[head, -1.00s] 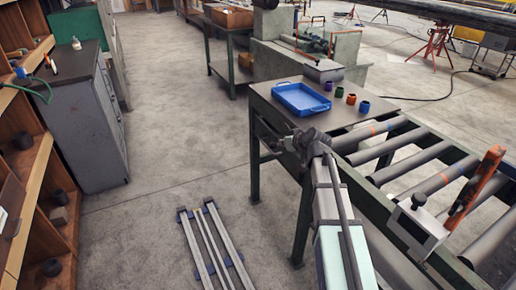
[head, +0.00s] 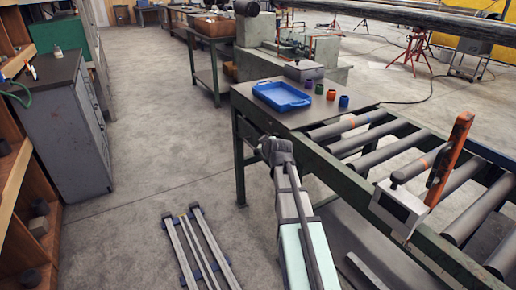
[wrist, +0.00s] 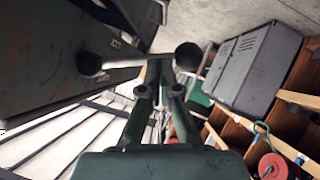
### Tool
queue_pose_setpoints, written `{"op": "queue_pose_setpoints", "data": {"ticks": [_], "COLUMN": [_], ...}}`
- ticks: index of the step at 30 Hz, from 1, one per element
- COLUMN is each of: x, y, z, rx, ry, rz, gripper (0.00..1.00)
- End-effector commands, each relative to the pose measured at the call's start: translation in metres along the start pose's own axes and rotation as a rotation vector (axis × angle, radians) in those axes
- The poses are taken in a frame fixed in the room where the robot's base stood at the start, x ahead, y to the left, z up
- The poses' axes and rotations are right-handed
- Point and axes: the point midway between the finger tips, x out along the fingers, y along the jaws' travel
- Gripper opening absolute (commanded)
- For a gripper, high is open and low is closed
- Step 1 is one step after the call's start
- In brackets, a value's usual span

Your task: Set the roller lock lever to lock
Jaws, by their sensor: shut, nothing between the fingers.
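A pale bar with a dark ball at each end, likely the roller lock lever (wrist: 135,61), crosses the upper middle of the wrist view. One ball is at the left and the other at the right. My gripper (wrist: 166,82) is in front of it, its green fingers close together and empty. The fingertips overlap the bar in the picture; I cannot tell whether they touch it. In the head view my arm's far end (head: 277,150) is beside the near edge of the dark table, with the fingers and the bar not clear there. No lock marking is readable.
The roller conveyor (head: 395,150) runs right from the table (head: 300,118), which holds a blue tray (head: 282,96) and small coloured cups. An orange upright (head: 449,160) and a grey box (head: 400,208) stand on its near rail. Floor on the left is open, with metal rails (head: 200,250) lying there.

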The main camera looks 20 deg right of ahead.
Motion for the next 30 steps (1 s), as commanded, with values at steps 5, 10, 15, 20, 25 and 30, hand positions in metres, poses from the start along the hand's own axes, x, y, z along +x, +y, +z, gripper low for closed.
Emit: {"op": "queue_pose_setpoints", "data": {"ticks": [5,10,15,20,25,30], "x": [0.001,0.001,-0.001,-0.01,-0.03,-0.066], "y": [0.001,0.0,0.0,0.0,0.001,-0.004], "z": [0.001,0.001,0.0,-0.01,-0.033,-0.027], "rx": [0.001,0.001,0.001,0.0,-0.001,0.001], "ry": [-0.001,-0.001,-0.001,0.0,0.0,0.001], "rz": [0.0,-0.001,-0.001,-0.001,0.0,0.002], "gripper": [0.0,0.0,0.0,0.0,0.0,0.0]}}
